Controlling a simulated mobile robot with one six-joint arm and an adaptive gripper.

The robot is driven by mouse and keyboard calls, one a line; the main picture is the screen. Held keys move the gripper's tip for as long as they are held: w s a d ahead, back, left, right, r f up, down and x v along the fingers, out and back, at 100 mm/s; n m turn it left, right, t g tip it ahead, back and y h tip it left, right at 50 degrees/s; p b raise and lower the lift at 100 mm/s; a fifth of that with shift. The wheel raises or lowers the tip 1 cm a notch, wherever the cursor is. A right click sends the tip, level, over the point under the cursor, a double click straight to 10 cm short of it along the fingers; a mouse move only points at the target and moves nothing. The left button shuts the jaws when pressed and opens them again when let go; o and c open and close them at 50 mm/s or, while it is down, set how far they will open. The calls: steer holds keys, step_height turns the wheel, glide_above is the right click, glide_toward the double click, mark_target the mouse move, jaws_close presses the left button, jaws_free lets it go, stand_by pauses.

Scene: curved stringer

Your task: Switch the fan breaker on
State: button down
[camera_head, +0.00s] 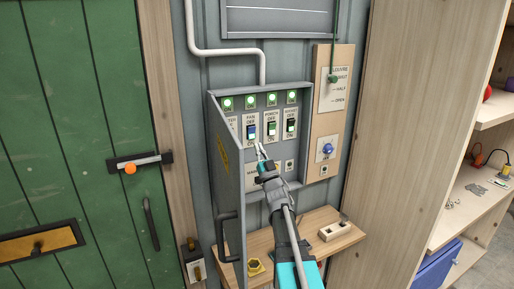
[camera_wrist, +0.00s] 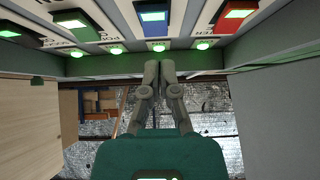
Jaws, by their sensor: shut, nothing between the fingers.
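The open grey breaker box (camera_head: 232,165) hangs on the wall with a row of rocker switches. The fan breaker (camera_head: 252,131) is the blue one under the label FAN, with OFF above and ON below. In the wrist view, the blue fan breaker (camera_wrist: 153,14) is at the top middle, between a green switch and a red one. My fingertips (camera_wrist: 159,67) point toward it and appear apart from it.
Green lamps (camera_head: 251,101) glow above the switches. The porch breaker (camera_head: 272,129) and socket breaker (camera_head: 291,126) are close on the right. The box door stands open on the left. A wooden shelf (camera_head: 292,241) is below, and a louvre panel (camera_head: 331,110) stands to the right.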

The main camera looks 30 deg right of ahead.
steer(key=w+f+b+v, duration=0.1)
steer(key=b+v, duration=0.6)
steer(key=v, duration=0.2)
steer(key=shift+f, duration=0.3)
stand_by(0.6)
